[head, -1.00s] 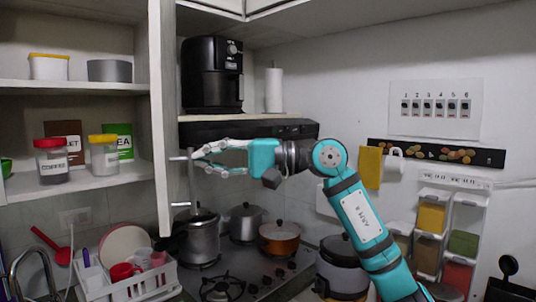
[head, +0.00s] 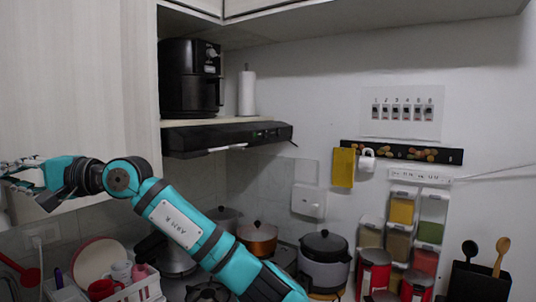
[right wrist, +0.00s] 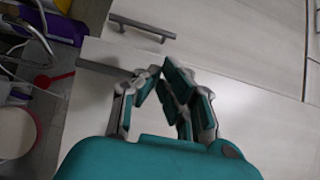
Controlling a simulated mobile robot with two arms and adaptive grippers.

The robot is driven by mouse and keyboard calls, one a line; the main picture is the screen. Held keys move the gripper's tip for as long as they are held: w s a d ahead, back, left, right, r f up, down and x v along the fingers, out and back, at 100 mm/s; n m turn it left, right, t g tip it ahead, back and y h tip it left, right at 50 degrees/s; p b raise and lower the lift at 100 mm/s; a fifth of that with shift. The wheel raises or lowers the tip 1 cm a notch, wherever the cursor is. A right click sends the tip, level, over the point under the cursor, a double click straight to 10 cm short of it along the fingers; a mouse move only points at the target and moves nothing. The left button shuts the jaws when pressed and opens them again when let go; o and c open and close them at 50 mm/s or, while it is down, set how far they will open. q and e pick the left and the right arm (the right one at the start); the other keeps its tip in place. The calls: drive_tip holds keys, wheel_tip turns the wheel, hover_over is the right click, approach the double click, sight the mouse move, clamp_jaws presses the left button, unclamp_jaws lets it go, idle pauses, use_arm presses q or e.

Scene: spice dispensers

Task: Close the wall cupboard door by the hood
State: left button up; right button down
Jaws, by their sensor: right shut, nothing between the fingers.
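The pale wood-grain wall cupboard door (head: 75,75) spans the upper left of the head view and covers the shelves, its face toward me. I cannot tell whether a small gap is left at its edge. The black hood (head: 225,138) is just right of it. My right gripper (head: 18,175) is at the far left, in front of the door's lower part. In the right wrist view my right gripper (right wrist: 165,75) has its fingers together, empty, over a pale panel (right wrist: 250,110). A metal bar handle (right wrist: 142,27) is beyond the fingertips. My left gripper is out of view.
A black air fryer (head: 190,78) and paper towel roll (head: 247,94) stand on the hood's shelf. Below are a dish rack (head: 135,290), an orange pot (head: 258,238) and a cooker (head: 325,262). Spice dispensers (head: 402,211) hang at right. The wall between hood and switches is bare.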

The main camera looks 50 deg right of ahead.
drive_tip(key=w+a+m+t+h, duration=0.2)
drive_tip(key=w, duration=0.4)
drive_tip(key=shift+a+r+h+p, duration=0.25)
drive_tip(key=shift+a+h+p, duration=0.05)
drive_tip(key=shift+d+f, duration=0.1)
drive_tip(key=shift+f, duration=0.05)
